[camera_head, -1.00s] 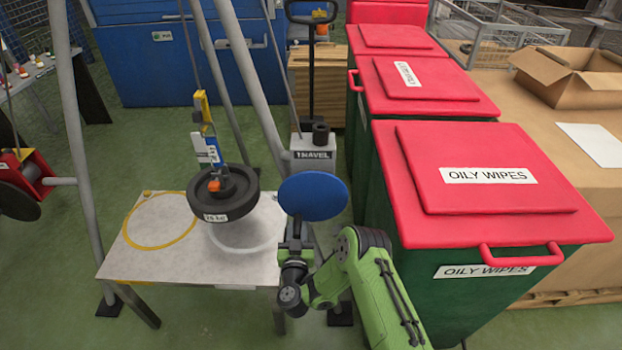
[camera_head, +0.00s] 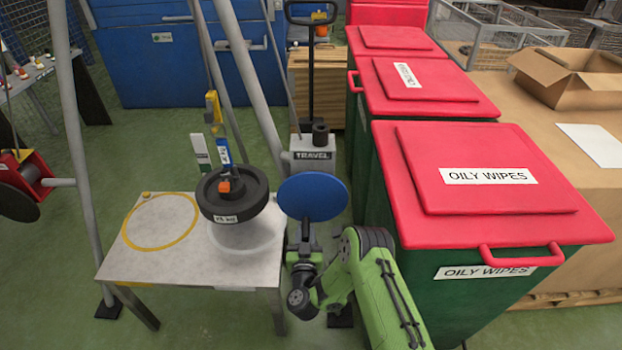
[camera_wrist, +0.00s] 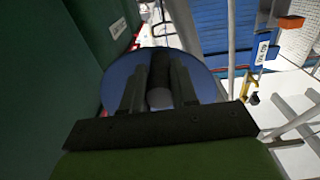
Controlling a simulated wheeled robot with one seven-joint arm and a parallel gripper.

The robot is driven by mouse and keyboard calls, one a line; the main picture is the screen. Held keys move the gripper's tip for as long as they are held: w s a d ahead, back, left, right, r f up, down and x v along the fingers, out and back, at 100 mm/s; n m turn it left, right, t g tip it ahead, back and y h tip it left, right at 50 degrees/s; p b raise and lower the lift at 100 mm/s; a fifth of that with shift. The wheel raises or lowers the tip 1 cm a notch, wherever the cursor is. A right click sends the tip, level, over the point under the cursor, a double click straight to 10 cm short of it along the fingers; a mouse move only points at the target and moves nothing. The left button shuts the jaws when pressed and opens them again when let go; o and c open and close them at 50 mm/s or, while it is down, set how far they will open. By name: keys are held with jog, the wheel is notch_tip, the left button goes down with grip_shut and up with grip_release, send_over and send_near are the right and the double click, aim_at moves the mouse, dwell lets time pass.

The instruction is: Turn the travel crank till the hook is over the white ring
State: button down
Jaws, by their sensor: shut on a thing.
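The travel crank shows as a blue disc (camera_head: 313,197) beside the grey box marked TRAVEL (camera_head: 313,155). My gripper (camera_head: 306,236) is shut on the crank's handle at the disc's near side. The wrist view shows its two fingers (camera_wrist: 160,88) around the dark handle (camera_wrist: 160,70), in front of the blue disc (camera_wrist: 118,75). The yellow and blue hook assembly (camera_head: 213,105) carries a round black weight (camera_head: 233,212) with an orange piece in its middle. The weight hangs above the white ring (camera_head: 247,251) and hides its far part. Exact centring cannot be told.
A yellow ring (camera_head: 127,240) lies left on the grey table (camera_head: 180,262). Green bins with red lids (camera_head: 490,170) stand close on the right of my arm. Grey frame legs (camera_head: 75,150) flank the table. Green floor is free at lower left.

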jog(key=shift+w+a+r, duration=0.1)
jog(key=shift+a+r, duration=0.05)
jog(key=shift+r, duration=0.05)
jog(key=shift+d+f, duration=0.25)
jog(key=shift+d, duration=0.7)
jog(key=c, duration=0.7)
grip_release()
jog(key=shift+a, duration=0.15)
